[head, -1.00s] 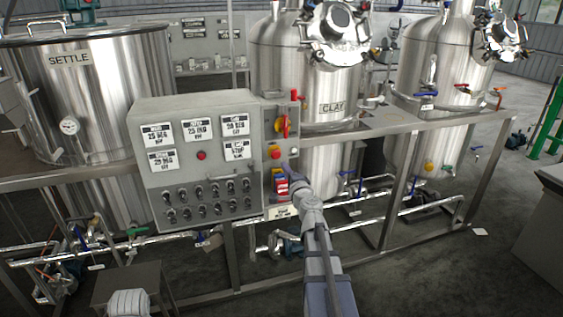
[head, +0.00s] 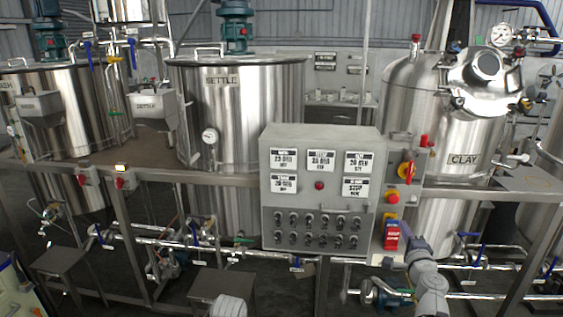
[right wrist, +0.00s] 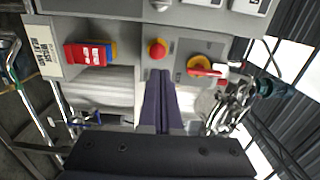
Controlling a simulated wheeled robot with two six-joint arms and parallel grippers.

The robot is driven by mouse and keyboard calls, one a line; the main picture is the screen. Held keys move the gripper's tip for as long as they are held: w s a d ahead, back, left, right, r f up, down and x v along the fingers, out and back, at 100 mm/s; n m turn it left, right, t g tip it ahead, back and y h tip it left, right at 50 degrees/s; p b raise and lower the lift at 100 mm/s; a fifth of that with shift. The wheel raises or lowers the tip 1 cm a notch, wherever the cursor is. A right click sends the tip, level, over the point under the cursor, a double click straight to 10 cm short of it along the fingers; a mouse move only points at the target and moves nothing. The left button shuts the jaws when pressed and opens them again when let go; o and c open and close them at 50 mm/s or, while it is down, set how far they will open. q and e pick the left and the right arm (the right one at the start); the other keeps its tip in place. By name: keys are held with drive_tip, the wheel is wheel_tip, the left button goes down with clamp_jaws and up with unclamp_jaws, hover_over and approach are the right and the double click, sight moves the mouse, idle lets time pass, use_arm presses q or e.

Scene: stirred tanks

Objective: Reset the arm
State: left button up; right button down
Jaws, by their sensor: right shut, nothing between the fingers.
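My right gripper (head: 416,243) is in front of the right side of the grey control box, beside a red-and-blue labelled block (head: 391,236). In the right wrist view its long dark fingers (right wrist: 160,74) are together with nothing between them. They point towards a red push button (right wrist: 157,48) on a yellow base, which shows in the head view above the block (head: 392,197). I cannot tell how far the fingertips are from the panel.
The grey control box (head: 315,202) carries several labels and switches. A red-and-yellow rotary handle (head: 407,172) sits on its right side panel. Steel tanks marked SETTLE (head: 236,120) and CLAY (head: 430,120) stand behind a metal frame. Pipes and valves run low below.

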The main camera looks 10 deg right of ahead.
drive_tip(key=a+f+n+g+y+p, duration=0.1)
drive_tip(key=a+f+n+g+y, duration=0.25)
drive_tip(key=a, duration=0.75)
drive_tip(key=a+f+n+g+y+p, duration=0.15)
drive_tip(key=a+n+y, duration=0.35)
drive_tip(key=a, duration=0.5)
drive_tip(key=a+f+n+g+y, duration=0.25)
drive_tip(key=a+n, duration=0.35)
drive_tip(key=a, duration=0.5)
drive_tip(key=s+a+f+n+g+h+p, duration=0.2)
drive_tip(key=s+a+f+n+g, duration=0.55)
drive_tip(key=s+a, duration=0.3)
drive_tip(key=s+d+f+n+g+h+p, duration=0.1)
drive_tip(key=s+d+n+g+h, duration=0.1)
drive_tip(key=s+h, duration=0.4)
drive_tip(key=s, duration=0.3)
drive_tip(key=shift+s+g, duration=0.3)
drive_tip(key=shift+g, duration=0.1)
